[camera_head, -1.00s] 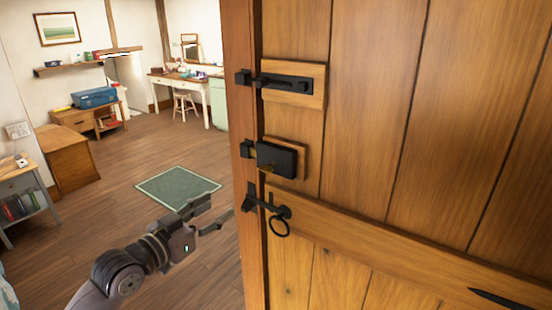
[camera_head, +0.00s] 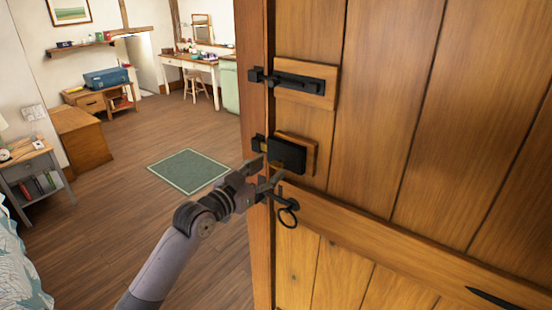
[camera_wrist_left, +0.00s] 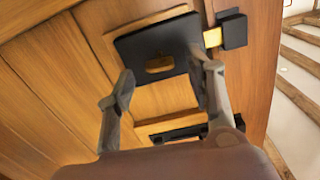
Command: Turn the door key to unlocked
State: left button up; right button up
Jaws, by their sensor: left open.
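A black lock box (camera_head: 288,153) sits on a wooden backing plate on the door (camera_head: 390,130). In the left wrist view the lock box (camera_wrist_left: 140,44) carries a small brass key piece (camera_wrist_left: 160,63) on its face. A brass bolt (camera_wrist_left: 212,37) shows between the box and a black keeper (camera_wrist_left: 232,30). My left gripper (camera_head: 265,172) is open and empty just below and left of the lock box. In the wrist view its fingers stand either side of the key piece; I cannot tell whether they touch anything.
A black slide bolt (camera_head: 300,82) sits above the lock, and a latch with a ring handle (camera_head: 288,216) hangs just below my gripper. The door frame edge (camera_head: 258,230) is close. Beyond lie a green rug (camera_head: 188,171) and open floor.

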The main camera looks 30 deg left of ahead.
aim_at(273, 167)
pick_arm(q)
jog(key=shift+w+d+p, duration=0.2)
jog(key=shift+w+p, duration=0.25)
jog(key=shift+w, duration=1.6)
jog(key=shift+c, duration=0.3)
jog(key=c, duration=0.5)
jog(key=shift+d+r, duration=0.15)
jog(key=c, duration=0.6)
